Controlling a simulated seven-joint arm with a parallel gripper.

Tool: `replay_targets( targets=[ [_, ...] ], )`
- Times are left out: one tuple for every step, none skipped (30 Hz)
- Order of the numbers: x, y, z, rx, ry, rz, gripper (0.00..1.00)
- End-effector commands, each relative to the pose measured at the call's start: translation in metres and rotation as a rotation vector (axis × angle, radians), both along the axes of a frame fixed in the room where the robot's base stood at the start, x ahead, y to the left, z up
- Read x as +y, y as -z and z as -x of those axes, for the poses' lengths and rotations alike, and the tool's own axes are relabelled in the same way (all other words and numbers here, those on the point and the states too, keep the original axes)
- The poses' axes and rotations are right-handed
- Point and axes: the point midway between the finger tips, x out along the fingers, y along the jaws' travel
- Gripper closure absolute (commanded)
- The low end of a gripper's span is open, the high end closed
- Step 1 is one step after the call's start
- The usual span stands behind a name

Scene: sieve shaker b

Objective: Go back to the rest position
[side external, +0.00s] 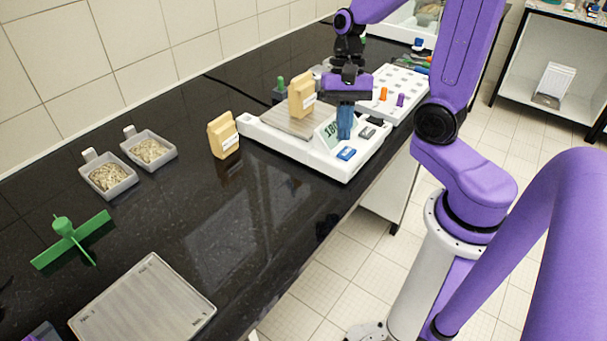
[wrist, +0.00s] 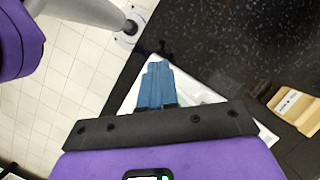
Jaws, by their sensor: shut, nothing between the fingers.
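My gripper (side external: 345,136) is over the front part of a white balance (side external: 268,140), close to its display and buttons. Its blue fingers are together and empty, pointing down. In the wrist view the fingers (wrist: 155,68) are side by side, with the white balance body partly hidden behind them. I cannot tell whether the fingertips touch the balance. A tan bag (side external: 301,97) stands upright on the metal pan, to the left of my gripper. The display is lit, but its reading is partly hidden by the fingers.
A second tan bag (side external: 222,138) stands on the black bench (side external: 190,210) left of the balance. A white rack (side external: 404,82) with coloured pegs is behind. Two grain trays (side external: 110,188), a green stand (side external: 68,240) and a metal plate (side external: 143,305) lie front left.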

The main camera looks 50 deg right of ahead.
Motion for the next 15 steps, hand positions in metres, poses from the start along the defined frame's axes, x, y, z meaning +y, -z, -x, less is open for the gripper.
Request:
replay_targets(
  targets=[
    [0.004, -0.001, 0.004, -0.018, -0.081, 0.006, 1.00],
    [0.006, -0.001, 0.006, -0.029, -0.127, 0.010, 1.00],
    [0.008, -0.001, 0.009, -0.043, -0.192, 0.013, 1.00],
    [0.010, -0.001, 0.012, -0.053, -0.239, 0.016, 1.00],
    [0.012, -0.001, 0.014, -0.064, -0.287, 0.018, 1.00],
    [0.014, -0.002, 0.017, -0.079, -0.352, 0.023, 1.00],
    [0.016, -0.002, 0.019, -0.090, -0.398, 0.024, 1.00],
    [0.018, -0.002, 0.022, -0.102, -0.446, 0.026, 1.00],
    [0.020, -0.002, 0.025, -0.116, -0.510, 0.029, 1.00],
    [0.022, -0.003, 0.028, -0.127, -0.558, 0.030, 1.00],
    [0.024, -0.003, 0.031, -0.137, -0.605, 0.031, 1.00],
    [0.026, -0.004, 0.034, -0.152, -0.670, 0.033, 1.00],
    [0.028, -0.004, 0.037, -0.163, -0.718, 0.034, 1.00],
    [0.030, -0.004, 0.040, -0.174, -0.766, 0.034, 1.00],
    [0.032, -0.005, 0.044, -0.188, -0.828, 0.035, 1.00]
  ],
)
